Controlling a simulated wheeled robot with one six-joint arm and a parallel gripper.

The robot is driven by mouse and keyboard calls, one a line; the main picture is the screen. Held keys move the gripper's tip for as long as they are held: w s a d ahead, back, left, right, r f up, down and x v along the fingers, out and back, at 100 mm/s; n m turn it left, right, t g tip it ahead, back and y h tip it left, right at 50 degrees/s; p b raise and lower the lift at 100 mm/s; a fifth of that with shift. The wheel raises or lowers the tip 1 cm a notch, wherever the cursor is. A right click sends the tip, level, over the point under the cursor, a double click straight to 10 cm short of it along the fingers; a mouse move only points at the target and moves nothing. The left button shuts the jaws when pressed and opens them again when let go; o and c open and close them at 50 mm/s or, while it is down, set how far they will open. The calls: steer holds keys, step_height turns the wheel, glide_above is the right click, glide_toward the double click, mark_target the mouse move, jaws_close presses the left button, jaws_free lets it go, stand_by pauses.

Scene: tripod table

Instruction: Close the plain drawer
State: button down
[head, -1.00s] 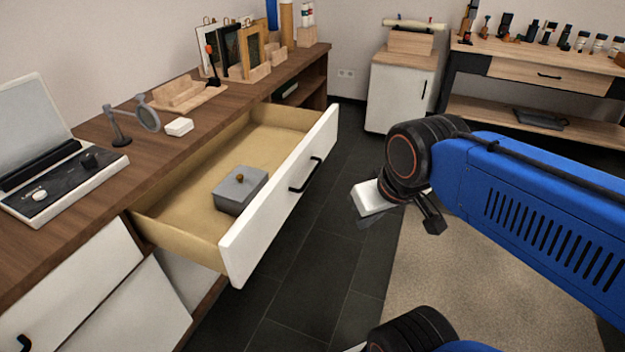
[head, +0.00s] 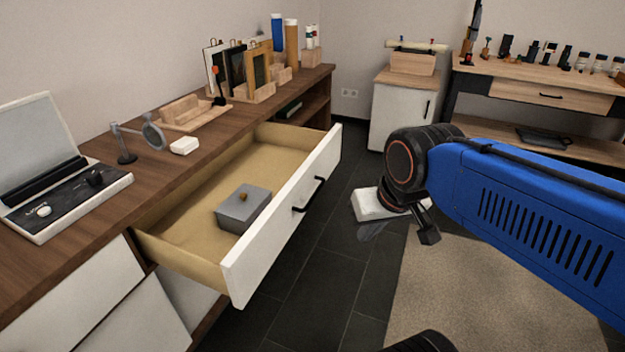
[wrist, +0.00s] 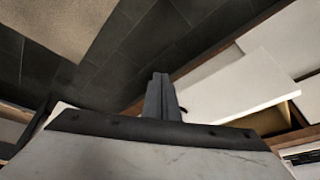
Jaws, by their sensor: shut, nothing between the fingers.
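The plain drawer, with a white front (head: 285,215) and a black bar handle (head: 309,195), stands pulled far out of the brown wooden counter. A grey lidded box (head: 243,209) with a small knob sits inside it. My gripper (head: 372,232) is to the right of the drawer front, apart from it, over the dark floor. Its fingers are partly hidden in the head view. In the wrist view my gripper (wrist: 160,95) shows its fingers together and empty, with a white panel (wrist: 240,85), seemingly the drawer front, beyond them to the right.
A white cabinet (head: 400,115) and a workbench (head: 535,80) stand behind. Dark floor is clear between the drawer and the beige rug (head: 460,280).

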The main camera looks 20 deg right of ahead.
steer(key=w+d+r+m+g+y, duration=0.15)
steer(key=w+d+m, duration=0.25)
steer(key=w+m, duration=0.5)
steer(key=w+d+r+m+y, duration=0.15)
steer(key=w+d+m, duration=0.25)
steer(key=w+m, duration=0.55)
steer(key=w+d+r+m, duration=0.2)
steer(key=w+d+m, duration=0.2)
steer(key=w+m, duration=0.5)
steer(key=n, duration=0.2)
glide_above(320, 172)
steer(key=s+d, duration=0.2)
step_height(320, 172, down, 9)
steer(key=shift+a+f, duration=0.15)
steer(key=shift+f, duration=0.05)
steer(key=shift+w+a, duration=0.15)
steer(key=w+a, duration=2)
steer(key=shift+a, duration=0.15)
